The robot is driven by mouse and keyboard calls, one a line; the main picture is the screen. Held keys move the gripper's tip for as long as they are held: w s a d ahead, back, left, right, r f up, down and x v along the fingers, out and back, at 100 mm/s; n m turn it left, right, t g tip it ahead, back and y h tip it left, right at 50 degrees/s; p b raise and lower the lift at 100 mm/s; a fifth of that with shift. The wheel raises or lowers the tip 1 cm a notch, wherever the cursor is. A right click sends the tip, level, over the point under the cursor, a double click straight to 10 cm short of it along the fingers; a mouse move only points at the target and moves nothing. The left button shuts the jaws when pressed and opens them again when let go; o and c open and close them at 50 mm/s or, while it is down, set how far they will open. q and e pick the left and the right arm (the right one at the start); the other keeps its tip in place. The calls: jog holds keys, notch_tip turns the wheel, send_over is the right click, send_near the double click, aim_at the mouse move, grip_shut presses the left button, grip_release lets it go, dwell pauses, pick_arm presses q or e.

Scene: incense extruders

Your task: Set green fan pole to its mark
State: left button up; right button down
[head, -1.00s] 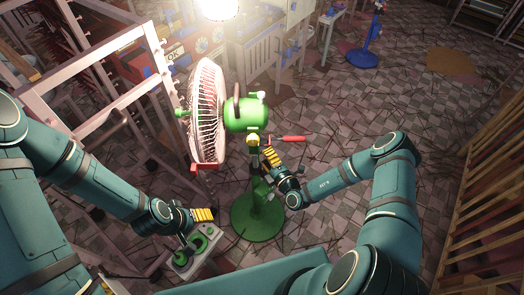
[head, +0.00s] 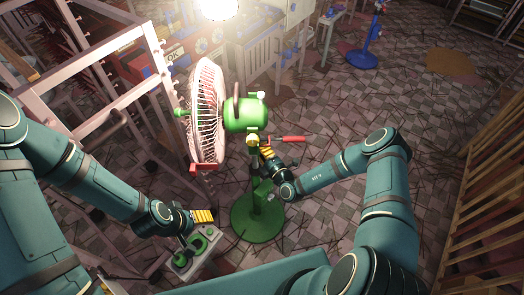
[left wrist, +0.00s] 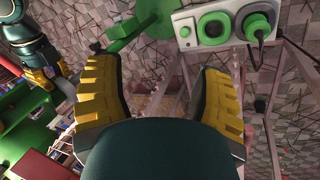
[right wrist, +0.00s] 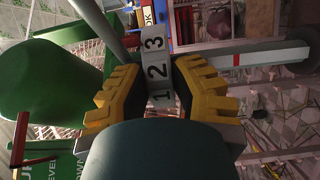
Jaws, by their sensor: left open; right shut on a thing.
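The green fan stands upright in the head view, with a green motor head (head: 243,114), a pale wire cage (head: 207,112) on the left and a round green base (head: 258,218). Its green pole (head: 262,192) rises from the base. My right gripper (head: 266,150) is shut on the upper pole, under the motor head. In the right wrist view a grey strip numbered 1, 2, 3 (right wrist: 158,68) shows between its fingers. A pale rod with a red band (right wrist: 262,56) runs to the right. My left gripper (head: 203,216) is open and empty, left of the base.
A grey control box with green knobs (head: 193,251) is below my left gripper, and shows in the left wrist view (left wrist: 224,26). A pink frame rack (head: 110,60) stands left. A red-handled item (head: 292,139) shows right of the pole.

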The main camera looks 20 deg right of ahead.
jog(key=shift+a, duration=0.2)
notch_tip(320, 180, down, 11)
jog(key=b, duration=0.7)
jog(key=shift+s+a+b, duration=0.1)
jog(key=shift+b, duration=0.2)
